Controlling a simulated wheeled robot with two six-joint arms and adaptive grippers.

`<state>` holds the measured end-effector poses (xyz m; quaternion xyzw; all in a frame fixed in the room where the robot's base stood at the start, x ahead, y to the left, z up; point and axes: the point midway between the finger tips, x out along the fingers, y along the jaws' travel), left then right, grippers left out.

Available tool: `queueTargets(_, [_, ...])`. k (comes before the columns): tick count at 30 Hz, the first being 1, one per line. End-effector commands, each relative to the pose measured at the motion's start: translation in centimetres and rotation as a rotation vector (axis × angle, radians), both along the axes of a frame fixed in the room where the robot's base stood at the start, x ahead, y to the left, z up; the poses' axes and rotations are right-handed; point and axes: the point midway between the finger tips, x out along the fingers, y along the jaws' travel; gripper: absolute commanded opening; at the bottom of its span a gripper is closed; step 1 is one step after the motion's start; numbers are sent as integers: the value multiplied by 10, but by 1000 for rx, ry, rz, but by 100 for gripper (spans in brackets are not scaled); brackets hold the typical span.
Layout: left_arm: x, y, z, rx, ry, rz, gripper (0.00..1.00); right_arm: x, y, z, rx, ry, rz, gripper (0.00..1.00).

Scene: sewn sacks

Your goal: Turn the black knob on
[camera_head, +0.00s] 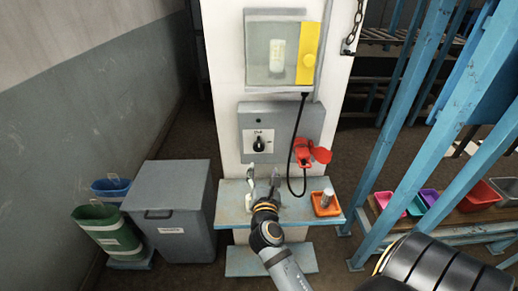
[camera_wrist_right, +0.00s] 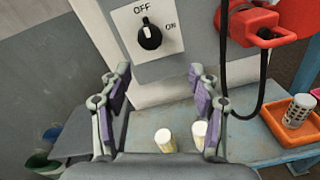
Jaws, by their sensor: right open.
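The black knob (camera_head: 259,144) sits on a white plate on a grey box fixed to the white pillar. In the right wrist view the knob (camera_wrist_right: 149,36) shows a white mark pointing up toward the word OFF; ON is printed to its right. My right gripper (camera_head: 262,187) is below the knob in the head view, over the blue shelf. In the wrist view its fingers (camera_wrist_right: 162,82) are spread wide with nothing between them, and the knob appears beyond the fingertips, apart from them. My left gripper is not in view.
A red plug (camera_head: 304,153) with a black hanging cable is right of the knob. The blue shelf (camera_head: 230,217) carries an orange tray (camera_head: 317,212) and two pale cylinders (camera_wrist_right: 165,141). A grey lidded bin (camera_head: 172,205) stands left; blue rack posts (camera_head: 409,150) stand right.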

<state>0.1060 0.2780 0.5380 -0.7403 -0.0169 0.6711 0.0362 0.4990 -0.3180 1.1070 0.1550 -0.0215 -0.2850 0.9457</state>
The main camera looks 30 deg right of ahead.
Motion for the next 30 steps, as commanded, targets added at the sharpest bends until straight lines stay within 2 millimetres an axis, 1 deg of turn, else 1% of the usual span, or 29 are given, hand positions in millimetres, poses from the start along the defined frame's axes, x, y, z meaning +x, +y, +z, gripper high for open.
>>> queueTargets(1, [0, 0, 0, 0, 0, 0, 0, 4, 4, 5, -75, 19, 16, 62])
queueTargets(3, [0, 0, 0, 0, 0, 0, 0, 7, 7, 8, -141, 38, 30, 62])
queueTargets(7, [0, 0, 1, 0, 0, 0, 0, 9, 8, 9, -162, 43, 34, 62])
queueTargets(9, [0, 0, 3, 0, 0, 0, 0, 13, 5, 10, -163, 42, 35, 62])
queueTargets(11, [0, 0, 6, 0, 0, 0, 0, 20, 1, 12, -163, 42, 36, 62])
queueTargets(18, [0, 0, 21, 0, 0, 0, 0, 63, -26, 13, -161, 42, 34, 62])
queueTargets(21, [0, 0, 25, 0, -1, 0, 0, 78, -37, 12, -160, 42, 32, 62])
queueTargets(25, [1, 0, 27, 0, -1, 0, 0, 92, -44, 10, -157, 42, 33, 62])
queueTargets(30, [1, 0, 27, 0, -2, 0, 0, 97, -47, 8, -155, 44, 33, 62])
